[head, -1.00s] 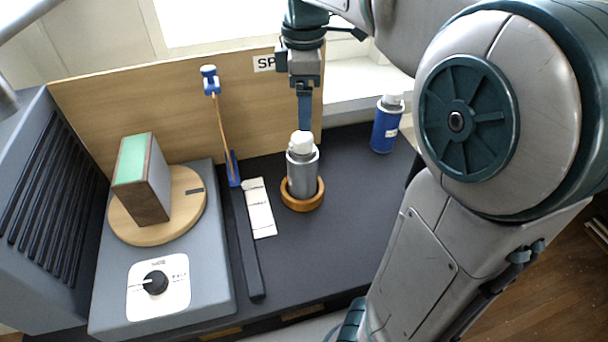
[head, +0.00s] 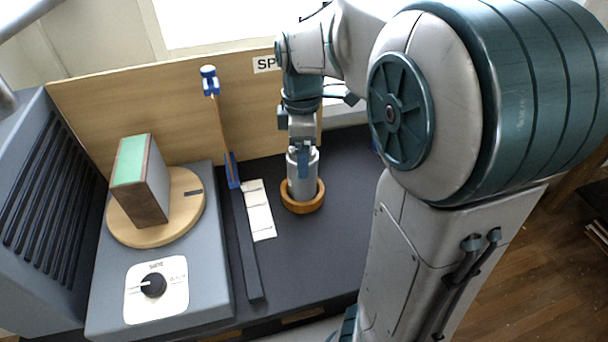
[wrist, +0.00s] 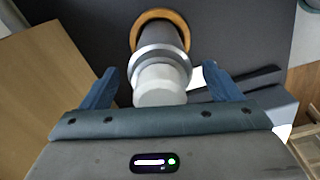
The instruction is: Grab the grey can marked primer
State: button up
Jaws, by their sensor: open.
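The grey can (head: 298,187) stands upright in a round wooden ring (head: 313,205) on the dark worktop. Its white cap (wrist: 160,86) and grey shoulder (wrist: 160,55) show in the wrist view, with the wooden ring (wrist: 183,24) around its far end. My gripper (head: 303,165) is right at the can's top in the head view and partly covers it. In the wrist view my gripper (wrist: 160,85) is open, with one blue finger on each side of the white cap and gaps between. No marking on the can is readable.
A white label strip (head: 259,210) and a dark bar (head: 242,240) lie left of the ring. A grey unit with a knob (head: 153,284) carries a wooden turntable (head: 125,227) with a green-topped block (head: 141,180). A wooden panel (head: 160,105) stands behind.

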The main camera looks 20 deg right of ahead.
jog(key=c, duration=1.8)
jog(key=shift+r, duration=0.1)
